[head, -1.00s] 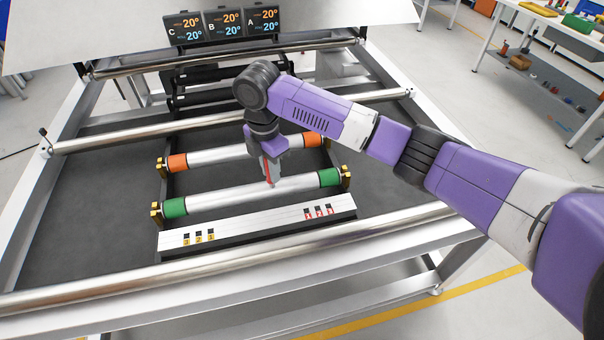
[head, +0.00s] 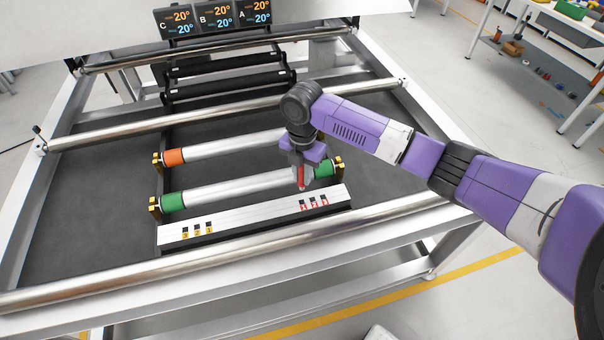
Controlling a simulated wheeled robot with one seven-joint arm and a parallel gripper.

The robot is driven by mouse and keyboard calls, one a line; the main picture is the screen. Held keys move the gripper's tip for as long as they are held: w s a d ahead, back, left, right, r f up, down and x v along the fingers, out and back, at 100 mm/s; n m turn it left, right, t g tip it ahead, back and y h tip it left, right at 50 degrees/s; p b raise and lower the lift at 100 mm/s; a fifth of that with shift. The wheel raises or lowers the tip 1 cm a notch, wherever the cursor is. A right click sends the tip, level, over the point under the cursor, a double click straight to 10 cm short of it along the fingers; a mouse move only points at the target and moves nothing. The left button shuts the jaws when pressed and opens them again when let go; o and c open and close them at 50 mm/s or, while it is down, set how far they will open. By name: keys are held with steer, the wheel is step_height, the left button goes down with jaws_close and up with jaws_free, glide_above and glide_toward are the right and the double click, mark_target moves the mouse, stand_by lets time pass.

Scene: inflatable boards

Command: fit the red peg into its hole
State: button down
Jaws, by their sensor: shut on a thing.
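My gripper (head: 301,181) is shut on the red peg (head: 301,176) and holds it upright. The peg hangs just behind the right end of the silver bar (head: 250,217), close to the red-marked holes (head: 313,202). I cannot tell whether its lower tip touches the bar. The red-marked holes are several dark squares with red number labels in front. A second group of holes with yellow labels (head: 197,229) is at the bar's left end. The gripper's fingers are small and partly hidden by the wrist.
A roller with green ends (head: 240,188) lies right behind the bar, and a roller with orange ends (head: 230,147) behind that, both in brass brackets. A long steel rail (head: 250,246) runs in front. The dark bed (head: 90,190) at left is clear.

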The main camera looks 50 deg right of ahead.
mark_target(302, 189)
steer(key=shift+f+b, duration=1.7)
steer(key=shift+f, duration=1.1)
steer(key=shift+f+b, duration=0.75)
steer(key=shift+f, duration=1.25)
steer(key=c, duration=1.2)
jaws_free()
steer(key=shift+r, duration=0.15)
step_height(302, 189, up, 8)
steer(key=shift+f+b, duration=0.2)
steer(key=shift+b, duration=0.25)
steer(key=shift+a, duration=0.1)
